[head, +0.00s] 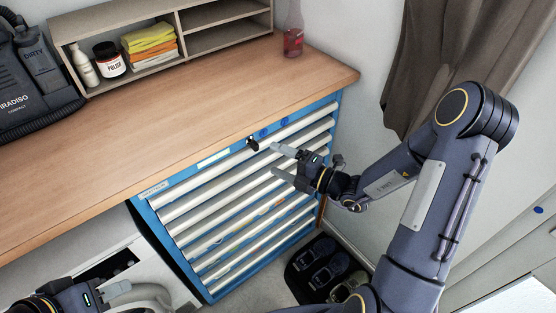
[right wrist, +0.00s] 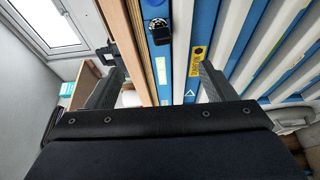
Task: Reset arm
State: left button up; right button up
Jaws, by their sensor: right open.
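The blue toolchest (head: 153,213) with pale drawer fronts stands under the wooden worktop (head: 190,110). My right gripper (head: 274,160) is in front of its upper drawers, with its fingers spread and nothing seen between them. In the right wrist view the open fingers (right wrist: 160,78) frame the chest's edge and drawers. A black lock (head: 252,143) sits on the chest's top edge, just left of the right fingertips; it also shows in the right wrist view (right wrist: 160,31). My left gripper (head: 105,292) is at the bottom left, partly cut off, and its jaws are unclear.
A shelf (head: 228,13) on the worktop holds a jar (head: 109,59), a white bottle and folded cloths (head: 150,43). A red bottle (head: 293,42) stands at the back. Dark shoes (head: 328,268) lie on a floor mat right of the chest. The worktop's middle is clear.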

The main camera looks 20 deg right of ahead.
jog(key=v, duration=0.7)
jog(key=s+a+r+n+g+y, duration=0.1)
jog(key=s+a+r+n+g, duration=0.35)
jog(key=n, duration=0.65)
jog(key=s+a+r+n+g, duration=0.2)
jog(key=s+a+n+g, duration=0.25)
jog(key=s+n, duration=0.4)
jog(key=s+d+n+h, duration=0.3)
jog(key=n+h, duration=0.1)
jog(key=n, duration=0.8)
jog(key=s+d+n+t+h, duration=0.1)
jog(key=s+d+n+h, duration=0.3)
jog(key=n, duration=0.8)
jog(key=shift+r+h+b, duration=0.35)
jog(key=shift+h, duration=0.25)
jog(key=shift+d+n, duration=0.1)
jog(key=shift+n, duration=0.15)
jog(key=shift+c, duration=0.5)
